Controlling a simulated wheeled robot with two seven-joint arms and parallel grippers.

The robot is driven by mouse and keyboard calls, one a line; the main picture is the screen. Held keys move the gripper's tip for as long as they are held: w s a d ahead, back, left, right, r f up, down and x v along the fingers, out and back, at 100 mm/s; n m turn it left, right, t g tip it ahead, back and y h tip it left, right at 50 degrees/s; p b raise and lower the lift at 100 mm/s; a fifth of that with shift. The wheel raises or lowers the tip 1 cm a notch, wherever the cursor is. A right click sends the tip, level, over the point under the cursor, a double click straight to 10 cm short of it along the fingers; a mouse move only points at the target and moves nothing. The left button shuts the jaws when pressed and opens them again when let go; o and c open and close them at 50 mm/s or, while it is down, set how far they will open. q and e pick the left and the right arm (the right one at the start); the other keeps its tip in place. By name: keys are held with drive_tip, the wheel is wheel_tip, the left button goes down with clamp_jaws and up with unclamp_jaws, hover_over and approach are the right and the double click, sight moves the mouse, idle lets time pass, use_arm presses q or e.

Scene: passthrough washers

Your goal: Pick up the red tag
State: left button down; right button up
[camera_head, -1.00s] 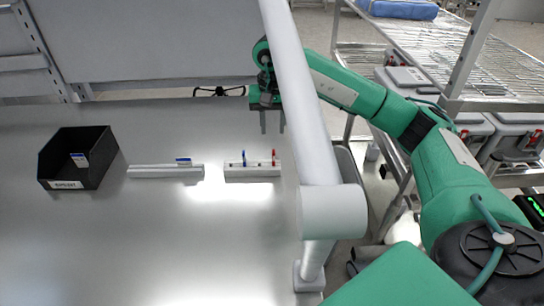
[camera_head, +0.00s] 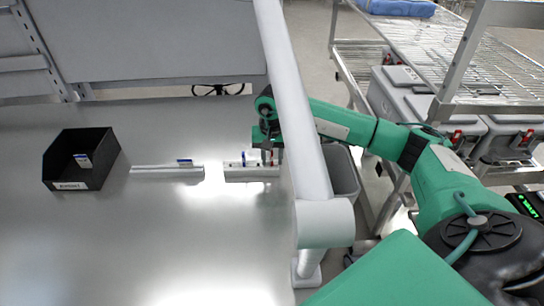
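The red tag (camera_head: 272,157) stands in the right part of a small white rack (camera_head: 250,172) on the steel table, partly hidden by my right gripper. A blue tag (camera_head: 244,157) stands in the same rack, to the left. My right gripper (camera_head: 272,160) points down at the rack's right end. Its two fingers look apart, one on either side of the red tag; contact cannot be made out. My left gripper is out of view.
A white metal post (camera_head: 290,90) rises close to my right forearm. A white rail with a blue label (camera_head: 185,162) and a black bin (camera_head: 66,168) lie to the left. The front of the table (camera_head: 170,245) is clear. Wire shelving with grey boxes stands at right.

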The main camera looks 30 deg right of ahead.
clamp_jaws()
